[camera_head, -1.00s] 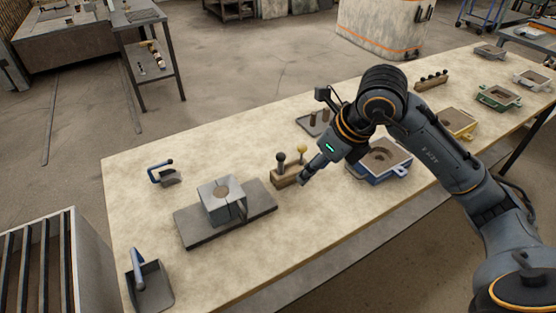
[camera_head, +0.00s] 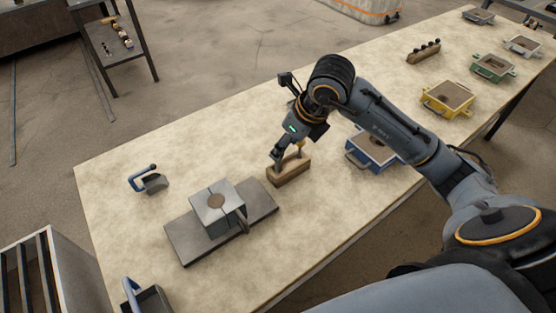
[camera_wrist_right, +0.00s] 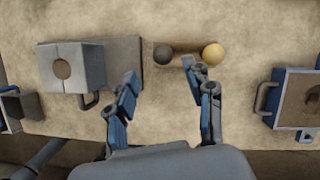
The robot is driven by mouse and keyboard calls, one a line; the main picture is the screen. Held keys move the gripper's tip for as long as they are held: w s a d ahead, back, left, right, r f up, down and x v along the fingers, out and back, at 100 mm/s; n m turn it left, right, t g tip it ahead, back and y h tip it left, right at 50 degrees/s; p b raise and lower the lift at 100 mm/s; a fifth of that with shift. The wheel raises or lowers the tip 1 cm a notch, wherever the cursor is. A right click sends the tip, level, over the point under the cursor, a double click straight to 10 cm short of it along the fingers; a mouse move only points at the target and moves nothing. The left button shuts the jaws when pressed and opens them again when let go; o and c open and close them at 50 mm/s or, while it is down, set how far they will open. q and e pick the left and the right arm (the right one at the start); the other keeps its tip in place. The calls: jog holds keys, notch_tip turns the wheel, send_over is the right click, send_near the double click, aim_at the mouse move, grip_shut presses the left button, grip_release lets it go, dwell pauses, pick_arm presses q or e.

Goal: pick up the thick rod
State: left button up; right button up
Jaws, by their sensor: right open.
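A wooden block (camera_head: 291,173) stands on the table and holds two upright rods with ball knobs. The dark-knobbed rod (camera_wrist_right: 164,54) and the yellow-knobbed rod (camera_wrist_right: 213,52) show from above in the right wrist view. The yellow rod also shows in the head view (camera_head: 301,146), partly hidden by my arm. I cannot tell their thickness from above. My right gripper (camera_head: 277,161) is open and empty at the block. In the wrist view its fingers (camera_wrist_right: 160,72) straddle the dark knob's line, with the yellow knob just outside the right finger. My left gripper is out of view.
A grey split mould (camera_head: 215,208) sits on a dark plate (camera_head: 262,199) left of the block. A blue frame box (camera_head: 371,156) stands close on the right. A blue-handled scoop (camera_head: 152,182) lies at the left. Bare table lies behind the block.

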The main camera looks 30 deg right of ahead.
aim_at(278, 165)
jog(key=x, duration=0.2)
jog(key=shift+w+f, duration=0.2)
jog(key=shift+w, duration=0.05)
jog(key=p+x, duration=0.1)
jog(key=x, duration=0.3)
jog(key=shift+w+d+f, duration=0.1)
jog(key=shift+d+f, duration=0.05)
jog(key=shift+w+f, duration=0.1)
jog(key=shift+f, duration=0.1)
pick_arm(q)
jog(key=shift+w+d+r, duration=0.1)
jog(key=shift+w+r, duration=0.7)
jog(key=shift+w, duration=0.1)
pick_arm(e)
jog(key=shift+c, duration=0.9)
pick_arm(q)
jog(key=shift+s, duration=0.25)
pick_arm(e)
grip_shut()
